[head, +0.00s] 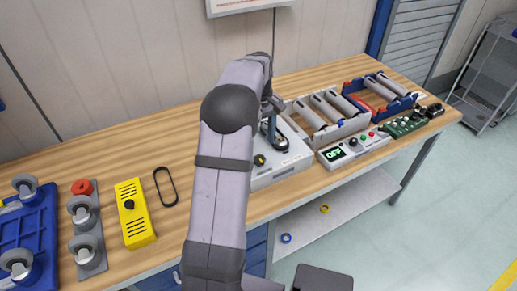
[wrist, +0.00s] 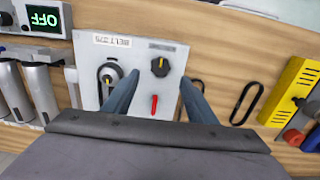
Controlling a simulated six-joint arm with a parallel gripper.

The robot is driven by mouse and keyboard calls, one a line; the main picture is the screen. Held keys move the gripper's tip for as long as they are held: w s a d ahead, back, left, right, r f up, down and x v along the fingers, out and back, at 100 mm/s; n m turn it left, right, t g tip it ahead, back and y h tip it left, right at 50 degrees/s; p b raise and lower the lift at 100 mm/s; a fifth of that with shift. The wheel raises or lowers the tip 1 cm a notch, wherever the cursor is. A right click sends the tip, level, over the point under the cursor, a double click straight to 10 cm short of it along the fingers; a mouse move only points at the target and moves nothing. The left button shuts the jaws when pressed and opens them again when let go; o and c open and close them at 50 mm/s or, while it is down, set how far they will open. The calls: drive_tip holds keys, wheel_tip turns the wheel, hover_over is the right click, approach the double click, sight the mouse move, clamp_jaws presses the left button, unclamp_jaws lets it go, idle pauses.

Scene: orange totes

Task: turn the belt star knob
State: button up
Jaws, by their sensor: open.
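The belt star knob (wrist: 160,66) is black with a yellow mark and sits on the white panel labelled BELT (wrist: 115,52). In the head view the knob (head: 260,160) shows on the white belt unit (head: 285,170), right of my arm. My gripper (wrist: 160,79) is open, with its two blue-grey fingers apart. In the wrist view the fingertips lie on either side of and just below the knob; I cannot tell how far above it they are. In the head view my arm hides most of my gripper (head: 269,126) and part of the unit.
A round pulley (wrist: 110,74) with a black belt is left of the knob, partly behind a finger. A red pointer (wrist: 154,104) lies below the knob. A loose black belt (head: 165,186) and a yellow box (head: 134,214) are on the bench. An OFF display (head: 335,154) stands right.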

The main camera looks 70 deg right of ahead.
sight(259, 159)
drive_tip(key=shift+f+p, duration=1.3)
drive_tip(key=shift+f, duration=2.4)
drive_tip(key=shift+c, duration=0.7)
drive_tip(key=c, duration=0.9)
